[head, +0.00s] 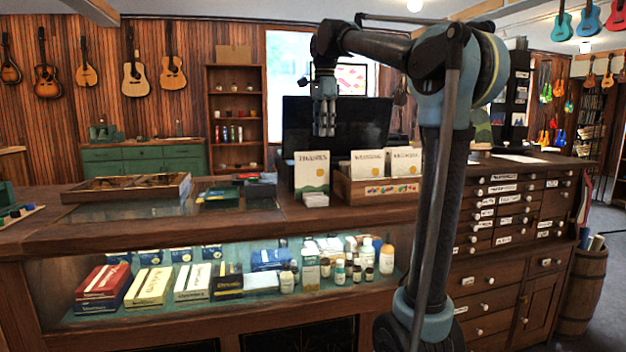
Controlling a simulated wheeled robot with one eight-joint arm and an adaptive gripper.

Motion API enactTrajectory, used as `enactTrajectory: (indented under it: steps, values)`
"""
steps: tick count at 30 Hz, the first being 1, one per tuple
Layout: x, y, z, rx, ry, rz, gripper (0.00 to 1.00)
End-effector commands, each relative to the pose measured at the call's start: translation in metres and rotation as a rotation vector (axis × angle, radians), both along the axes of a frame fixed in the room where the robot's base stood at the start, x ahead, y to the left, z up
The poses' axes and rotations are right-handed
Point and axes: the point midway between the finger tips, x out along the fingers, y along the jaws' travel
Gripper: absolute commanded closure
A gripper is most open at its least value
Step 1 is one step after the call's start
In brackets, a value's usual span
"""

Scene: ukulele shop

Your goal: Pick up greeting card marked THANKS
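A cream greeting card (312,172) stands upright on the counter in the head view, left of a wooden card box. Its small lettering appears to read THANKS, and an orange-yellow round shape and a green band are printed below. Two similar cards, a middle card (367,163) and a right card (407,161), stand in the box; their lettering is too small to read surely. My gripper (325,130) points down above and slightly right of the left card, apart from it. Its fingers look close together, but their gap is unclear. I see nothing held.
The wooden card box (352,197) has a colourful front label. A black screen or panel (352,122) stands behind the cards. A wooden tray (125,189) and small items lie left on the glass-fronted counter (240,219). A drawer cabinet (485,226) stands right.

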Motion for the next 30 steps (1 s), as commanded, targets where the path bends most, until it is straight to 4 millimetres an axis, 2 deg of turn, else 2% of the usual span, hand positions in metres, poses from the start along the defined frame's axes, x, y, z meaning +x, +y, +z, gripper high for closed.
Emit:
enactTrajectory:
  steps: [3,6,11,30]
  values:
    - [0.014,0.018,0.016,-0.003,0.012,-0.069,0.72]
    - [0.020,0.027,0.024,-0.005,0.016,-0.111,0.72]
    - [0.023,0.033,0.023,-0.006,0.020,-0.138,0.72]
    - [0.023,0.033,-0.077,-0.006,0.020,-0.138,0.72]
